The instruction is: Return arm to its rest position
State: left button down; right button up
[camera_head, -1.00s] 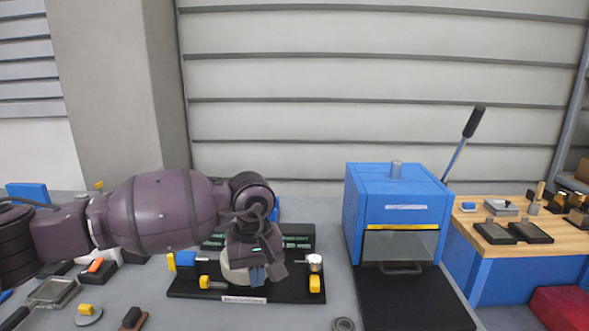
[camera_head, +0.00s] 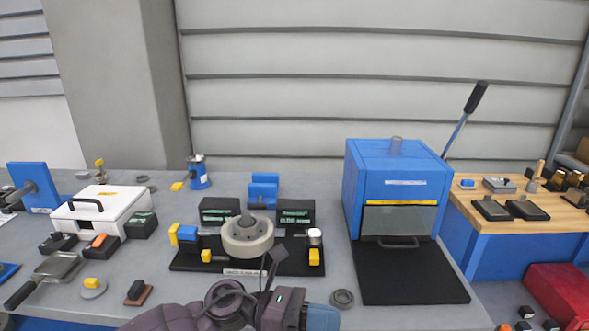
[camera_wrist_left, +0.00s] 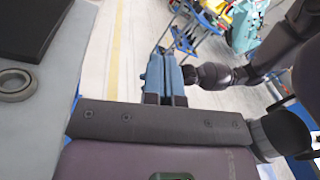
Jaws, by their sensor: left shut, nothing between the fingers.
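My left gripper (camera_head: 322,317) is low in the middle of the head view, at the front edge of the bench. Its blue fingers point right. In the left wrist view its two blue fingers (camera_wrist_left: 162,75) lie together, shut and empty, with floor behind them. My left arm comes in along the bottom edge of the head view, mostly out of frame. My right gripper does not show in either view.
A black fixture (camera_head: 245,268) carrying a grey wheel (camera_head: 247,237) stands just beyond my left gripper. A blue press (camera_head: 398,185) with a black mat (camera_head: 410,275) stands right.

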pick_arm(q)
jog(key=w+a+f+n+t+y, duration=0.1)
jog(key=a+f+n+t+y, duration=0.25)
jog(key=a+n+t, duration=0.55)
jog(key=w+a+f+n+t+y, duration=0.15)
jog(key=f+n+t, duration=0.3)
jog(key=n, duration=0.95)
jog(key=a+f+n+t+y, duration=0.3)
jog(key=a+n+t, duration=0.4)
jog(key=n, duration=0.4)
jog(key=s+a+f+n+g+y, duration=0.6)
jog(key=s+a+f+n+y, duration=0.4)
jog(key=s+a+f+n, duration=0.5)
jog(key=shift+s+f+n, duration=0.6)
jog(key=shift+s+n, duration=0.35)
jog(key=shift+n, duration=0.15)
jog(key=shift+w+a, duration=0.1)
